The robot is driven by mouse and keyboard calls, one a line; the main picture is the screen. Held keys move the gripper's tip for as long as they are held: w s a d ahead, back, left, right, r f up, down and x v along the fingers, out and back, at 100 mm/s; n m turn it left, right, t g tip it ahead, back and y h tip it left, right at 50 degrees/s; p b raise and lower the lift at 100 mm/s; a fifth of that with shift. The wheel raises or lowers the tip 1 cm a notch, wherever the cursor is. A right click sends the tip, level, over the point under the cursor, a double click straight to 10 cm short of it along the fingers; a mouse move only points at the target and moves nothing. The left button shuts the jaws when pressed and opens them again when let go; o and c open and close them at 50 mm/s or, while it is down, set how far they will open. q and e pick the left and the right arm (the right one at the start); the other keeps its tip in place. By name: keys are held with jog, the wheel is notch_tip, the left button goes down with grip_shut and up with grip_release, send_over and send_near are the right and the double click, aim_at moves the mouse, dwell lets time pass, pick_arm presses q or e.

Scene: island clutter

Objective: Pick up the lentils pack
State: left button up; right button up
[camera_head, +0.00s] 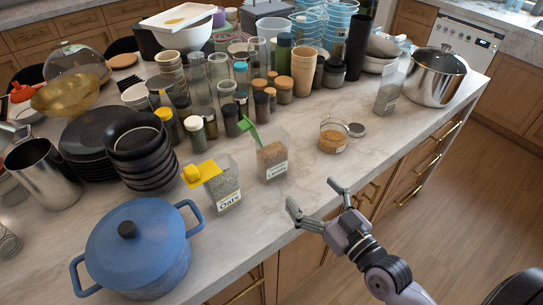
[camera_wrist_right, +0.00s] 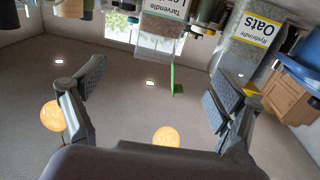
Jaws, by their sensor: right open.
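The lentils pack (camera_head: 272,160) is a clear container with brown contents, a white label and a green scoop (camera_head: 248,130) sticking out of its top. It stands upright near the counter's front edge, between the oats pack and a glass jar. In the right wrist view the pack (camera_wrist_right: 165,10) is at the top, upside down and partly cut off. My right gripper (camera_head: 311,194) is open and empty, in front of the counter edge and to the right of the pack, apart from it. Its spread fingers also show in the wrist view (camera_wrist_right: 155,85). My left gripper is not in view.
The oats pack (camera_head: 222,188) with a yellow lid stands close on the left, beside a blue pot (camera_head: 135,250). A low glass jar (camera_head: 333,137) stands to the right. Several bottles and jars crowd behind. The counter (camera_head: 300,175) is bare around the pack's front right.

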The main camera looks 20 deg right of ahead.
aim_at(278, 153)
jog(key=p+x, duration=0.3)
jog(key=x, duration=0.9)
jog(key=shift+r, duration=0.15)
jog(key=p+x, duration=0.2)
jog(key=x, duration=0.3)
jog(key=shift+r, duration=0.15)
jog(key=shift+w, duration=0.2)
jog(key=shift+s, duration=0.1)
jog(key=shift+c, duration=0.4)
jog(key=shift+c, duration=0.6)
jog(key=c, duration=1.3)
